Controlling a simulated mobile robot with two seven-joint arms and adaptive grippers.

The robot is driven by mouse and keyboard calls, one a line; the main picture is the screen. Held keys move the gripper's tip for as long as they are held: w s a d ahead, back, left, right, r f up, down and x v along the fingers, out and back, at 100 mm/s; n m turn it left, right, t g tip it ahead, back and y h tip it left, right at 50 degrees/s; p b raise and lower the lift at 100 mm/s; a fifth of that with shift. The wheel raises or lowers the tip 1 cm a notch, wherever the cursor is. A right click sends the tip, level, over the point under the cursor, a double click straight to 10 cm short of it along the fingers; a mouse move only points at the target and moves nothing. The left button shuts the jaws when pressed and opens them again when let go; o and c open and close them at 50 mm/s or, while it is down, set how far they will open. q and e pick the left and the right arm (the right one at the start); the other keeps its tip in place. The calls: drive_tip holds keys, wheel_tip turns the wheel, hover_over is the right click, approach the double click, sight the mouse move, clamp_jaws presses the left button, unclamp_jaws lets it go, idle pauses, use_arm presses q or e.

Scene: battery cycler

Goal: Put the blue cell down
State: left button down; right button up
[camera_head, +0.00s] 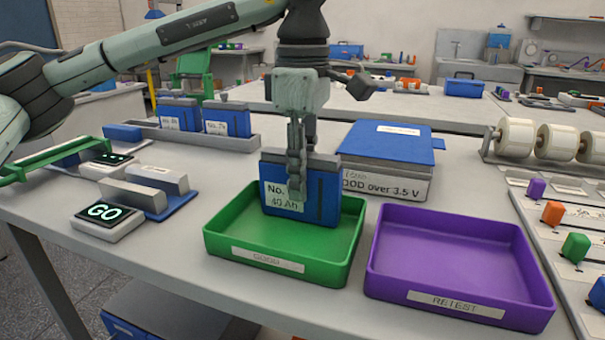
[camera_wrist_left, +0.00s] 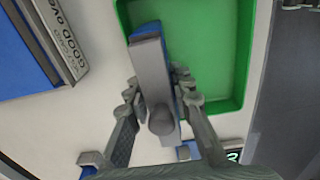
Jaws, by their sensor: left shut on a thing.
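The blue cell (camera_head: 325,194) is upright, with a white label reading "No." and "40 Ah". My left gripper (camera_head: 297,180) is shut on it from above. The cell is at the back part of the green tray (camera_head: 225,256), labelled GOOD; I cannot tell whether its bottom touches the tray floor. In the left wrist view the cell's grey top (camera_wrist_left: 153,85) is between the fingers of my left gripper (camera_wrist_left: 158,100), and the green tray (camera_wrist_left: 243,60) is beyond it. My right gripper is not in view.
A box with a "GOOD over 3.5 V" label (camera_head: 388,186) is behind. Two blue cells (camera_head: 228,122) stand in a grey rack at the back left.

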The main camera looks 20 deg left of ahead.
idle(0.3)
use_arm(q)
drive_tip(key=c, duration=1.8)
unclamp_jaws()
drive_tip(key=shift+f, duration=0.1)
drive_tip(key=o, duration=0.5)
drive_tip(key=shift+c, duration=0.2)
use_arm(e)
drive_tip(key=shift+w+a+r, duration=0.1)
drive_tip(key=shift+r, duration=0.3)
